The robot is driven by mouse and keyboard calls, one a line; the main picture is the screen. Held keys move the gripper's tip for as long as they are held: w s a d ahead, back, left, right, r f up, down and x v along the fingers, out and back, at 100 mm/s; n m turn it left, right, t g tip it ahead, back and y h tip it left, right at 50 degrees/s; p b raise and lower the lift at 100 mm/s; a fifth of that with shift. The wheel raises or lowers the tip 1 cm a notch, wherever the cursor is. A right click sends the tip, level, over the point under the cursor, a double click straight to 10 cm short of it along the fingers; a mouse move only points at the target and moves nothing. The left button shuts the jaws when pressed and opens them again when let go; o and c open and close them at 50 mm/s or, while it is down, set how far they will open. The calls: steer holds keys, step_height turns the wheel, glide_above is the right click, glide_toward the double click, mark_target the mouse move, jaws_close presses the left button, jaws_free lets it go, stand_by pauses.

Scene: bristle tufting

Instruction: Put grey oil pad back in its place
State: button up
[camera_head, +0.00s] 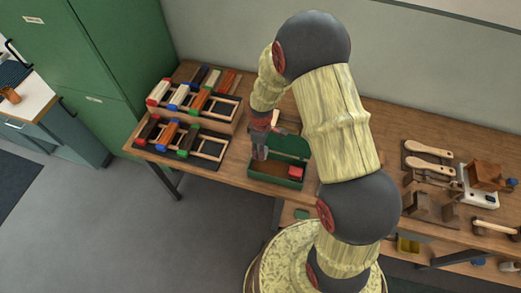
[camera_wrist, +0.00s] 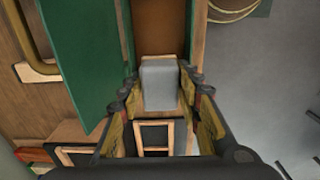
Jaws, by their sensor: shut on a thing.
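My gripper (camera_head: 260,142) is shut on a grey oil pad, seen in the wrist view as a plain grey block (camera_wrist: 160,85) between the two fingers. In the head view the pad is small and largely merges with the gripper, which points down at the left end of an open green box (camera_head: 262,178). The box lid (camera_head: 292,147) stands raised behind it; the lid also shows in the wrist view (camera_wrist: 75,45). I cannot tell whether the pad touches the box. A red block (camera_head: 295,172) sits in the box's right end.
Slotted wooden racks (camera_head: 208,147) with coloured blocks stand left of the box; a light wooden frame (camera_wrist: 155,122) shows beyond the pad. Brushes (camera_head: 430,148), a brown block (camera_head: 486,176) and a hammer (camera_head: 492,228) lie on the bench's right. A green cabinet (camera_head: 105,50) stands left.

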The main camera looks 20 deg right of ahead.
steer(key=b, duration=0.6)
glide_toward(261, 166)
steer(key=shift+s+a+f, duration=0.1)
steer(key=shift+f, duration=1.25)
steer(key=shift+a+f, duration=0.1)
steer(key=shift+f, duration=1.25)
steer(key=shift+f+b, duration=0.45)
steer(key=shift+f, duration=0.1)
steer(key=o, duration=1.2)
steer(key=shift+o, duration=0.2)
steer(key=shift+o, duration=1.3)
steer(key=shift+o, duration=0.2)
steer(key=shift+r+p, duration=2.85)
steer(key=shift+r, duration=1.7)
